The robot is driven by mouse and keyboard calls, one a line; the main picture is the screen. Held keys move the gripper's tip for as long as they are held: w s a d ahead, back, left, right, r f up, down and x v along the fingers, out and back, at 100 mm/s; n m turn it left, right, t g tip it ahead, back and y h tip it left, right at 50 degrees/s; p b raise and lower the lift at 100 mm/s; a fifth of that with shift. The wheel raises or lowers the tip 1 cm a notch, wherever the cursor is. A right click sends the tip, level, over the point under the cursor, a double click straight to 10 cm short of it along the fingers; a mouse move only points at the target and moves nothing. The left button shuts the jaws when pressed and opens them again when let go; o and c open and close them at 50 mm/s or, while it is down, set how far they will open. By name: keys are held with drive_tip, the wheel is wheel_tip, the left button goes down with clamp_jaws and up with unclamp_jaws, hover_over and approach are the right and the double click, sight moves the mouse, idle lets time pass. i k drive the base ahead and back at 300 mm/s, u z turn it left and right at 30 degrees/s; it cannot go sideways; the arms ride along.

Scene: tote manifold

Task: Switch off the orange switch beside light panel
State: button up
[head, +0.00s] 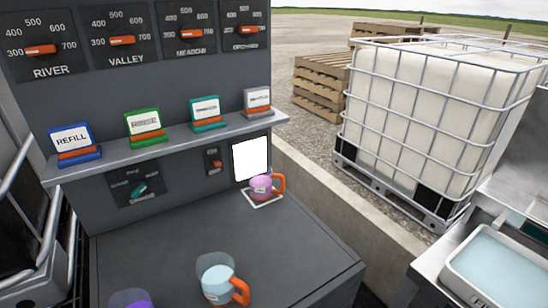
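The orange switch (216,164) is a small lever on a dark plate on the grey panel's front, below the shelf. The light panel (251,158) is a bright white lit rectangle just to the right of the switch. The switch's exact lever position is too small to tell. My gripper is not in view.
A purple mug (262,187) with an orange handle stands on a white square in front of the light panel. A clear mug (217,279) stands nearer on the counter (170,235). A teal pump knob (139,188) is left of the switch. Coloured cards line the shelf (180,142) above.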

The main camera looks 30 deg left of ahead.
sight(215, 163)
drive_tip(key=z, duration=0.1)
drive_tip(key=k, duration=0.6)
drive_tip(key=u, duration=0.9)
drive_tip(key=i, duration=0.5)
drive_tip(key=u, duration=0.05)
